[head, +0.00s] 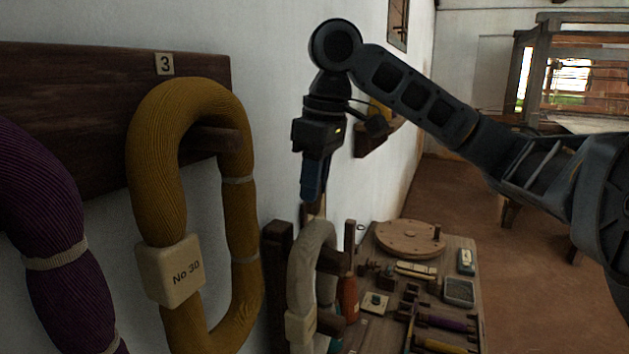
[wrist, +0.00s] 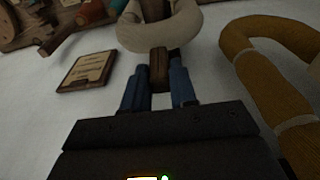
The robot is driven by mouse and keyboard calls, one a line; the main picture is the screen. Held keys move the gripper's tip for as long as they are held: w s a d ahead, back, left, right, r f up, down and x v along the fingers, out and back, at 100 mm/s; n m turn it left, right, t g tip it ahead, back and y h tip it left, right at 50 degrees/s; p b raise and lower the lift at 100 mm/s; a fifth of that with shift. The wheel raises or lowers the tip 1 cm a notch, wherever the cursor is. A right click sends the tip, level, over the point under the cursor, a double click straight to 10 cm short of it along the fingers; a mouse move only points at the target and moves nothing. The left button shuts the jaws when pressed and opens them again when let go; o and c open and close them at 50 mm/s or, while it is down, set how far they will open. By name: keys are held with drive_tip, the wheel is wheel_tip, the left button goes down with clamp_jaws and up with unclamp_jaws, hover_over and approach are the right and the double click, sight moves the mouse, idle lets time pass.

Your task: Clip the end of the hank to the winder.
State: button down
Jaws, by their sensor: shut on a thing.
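My gripper (head: 313,192) points down beside the white wall, above a pale cream hank (head: 302,265). Its blue fingers are shut on a brown wooden piece (wrist: 158,68), seen between them in the wrist view. I cannot tell whether this piece is a clip or a post. The cream hank also shows in the wrist view (wrist: 190,30), just beyond the fingertips; whether it touches the wooden piece is unclear. In the head view the hank hangs on a dark wooden stand. A round wooden wheel with an upright peg (head: 408,238), perhaps the winder, lies on the bench.
A mustard hank (head: 155,140) labelled No 30 and a purple hank (head: 40,200) hang from a dark wall board (head: 60,95) on the left. The bench (head: 465,270) holds several small tools and spools. A loom frame stands at the far right, with open floor before it.

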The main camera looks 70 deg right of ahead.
drive_tip(key=shift+r, duration=0.1)
wheel_tip(320, 180, up, 5)
drive_tip(key=p, duration=0.4)
drive_tip(key=shift+p, duration=0.35)
idle(0.4)
